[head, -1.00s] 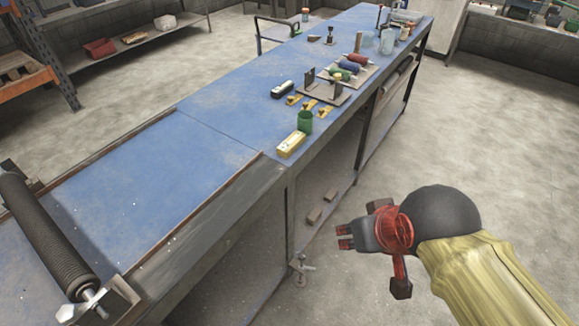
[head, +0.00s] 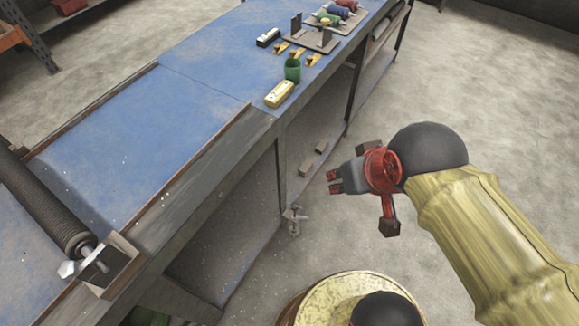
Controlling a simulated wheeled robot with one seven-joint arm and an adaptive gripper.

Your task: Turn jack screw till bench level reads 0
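The jack screw (head: 294,219) looks to be the metal foot with a cross handle low on the near bench leg, close to the floor. A yellow block-shaped item, likely the bench level (head: 280,94), lies on the blue bench top near its front edge; its reading is too small to make out. My gripper (head: 332,182) is in the air to the right of the bench leg, pointing left. In the picture it appears above and right of the jack screw, apart from it. Its fingers appear slightly parted with nothing visible between them.
The blue bench (head: 205,50) runs from lower left to the top. A mesh roller (head: 45,208) sits at left. A green cup (head: 292,69) stands beside the yellow item. The floor at right is clear.

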